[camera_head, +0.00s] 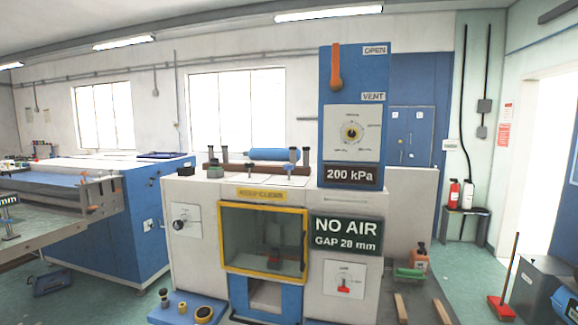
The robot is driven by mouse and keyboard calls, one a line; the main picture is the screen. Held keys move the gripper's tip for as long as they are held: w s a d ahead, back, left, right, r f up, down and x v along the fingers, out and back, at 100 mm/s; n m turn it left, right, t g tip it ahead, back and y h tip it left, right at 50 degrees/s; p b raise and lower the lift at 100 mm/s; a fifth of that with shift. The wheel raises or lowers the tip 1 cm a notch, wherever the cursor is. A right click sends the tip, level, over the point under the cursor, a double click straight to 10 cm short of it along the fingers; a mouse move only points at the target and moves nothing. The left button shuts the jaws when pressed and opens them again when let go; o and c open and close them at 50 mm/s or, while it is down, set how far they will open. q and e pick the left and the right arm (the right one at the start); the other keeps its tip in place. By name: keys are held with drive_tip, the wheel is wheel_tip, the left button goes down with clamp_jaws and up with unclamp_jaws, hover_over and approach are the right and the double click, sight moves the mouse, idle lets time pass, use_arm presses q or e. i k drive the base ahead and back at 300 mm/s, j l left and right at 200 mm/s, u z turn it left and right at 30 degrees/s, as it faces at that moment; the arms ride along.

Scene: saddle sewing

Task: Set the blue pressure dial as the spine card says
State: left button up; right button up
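A larger dark sign (346,235) reads "NO AIR" and a gap in mm. A red knob (344,287) sits on a white plate at lower right, and a dark knob (180,224) at the left of the machine. I cannot make out which card is the spine card. Neither of my grippers is in view.
An orange lever (336,68) stands between "OPEN" and "VENT" labels. A yellow-framed window (263,207) is in the machine front. Small round parts lie on a blue tray (163,316).

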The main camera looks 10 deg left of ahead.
sight(289, 167)
drive_tip(key=i+l+z, duration=0.15)
drive_tip(key=i+l, duration=0.5)
drive_tip(key=l, duration=0.1)
